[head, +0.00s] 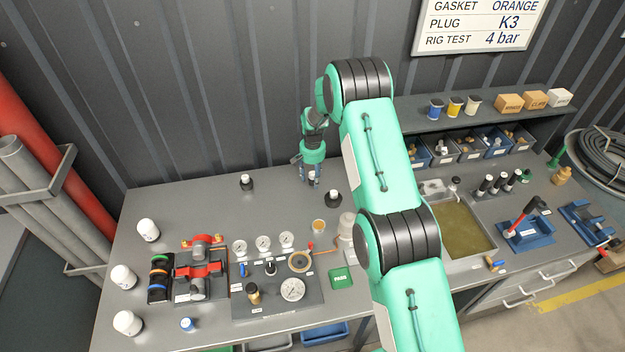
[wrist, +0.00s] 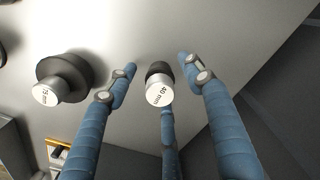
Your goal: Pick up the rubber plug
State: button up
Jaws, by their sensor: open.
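Small black rubber plugs with pale labelled tops stand on the grey bench. In the wrist view, a small plug marked 40 mm (wrist: 159,88) stands between the spread blue fingers of my gripper (wrist: 158,64), with gaps visible on both sides. A wider plug marked 75 mm (wrist: 62,80) stands to the left, outside the fingers. In the head view my gripper (head: 311,178) points down near the back of the bench, open; its fingers mostly hide the plug between them. A larger plug (head: 333,198) is just right of it, and another plug (head: 246,182) stands to the left.
Gauges (head: 292,289) and a fittings board lie in front. A red pipe fitting (head: 202,270) and white cylinders (head: 148,230) are at left. The corrugated wall rises close behind the bench. Bare bench lies between the left plug and my gripper.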

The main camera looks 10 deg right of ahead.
aim_at(313, 174)
grip_shut()
jog(key=shift+r, duration=0.1)
dwell(0.4)
jog(key=shift+w+r, duration=0.1)
jog(key=shift+r, duration=1.45)
jog(key=shift+s+r, duration=0.2)
jog(key=shift+s, duration=0.15)
jog(key=s, duration=0.5)
jog(key=s+r+b, duration=0.1)
jog(key=s, duration=0.9)
jog(key=shift+s+d+r, duration=0.1)
jog(key=shift+s+r, duration=0.05)
jog(key=shift+s, duration=0.05)
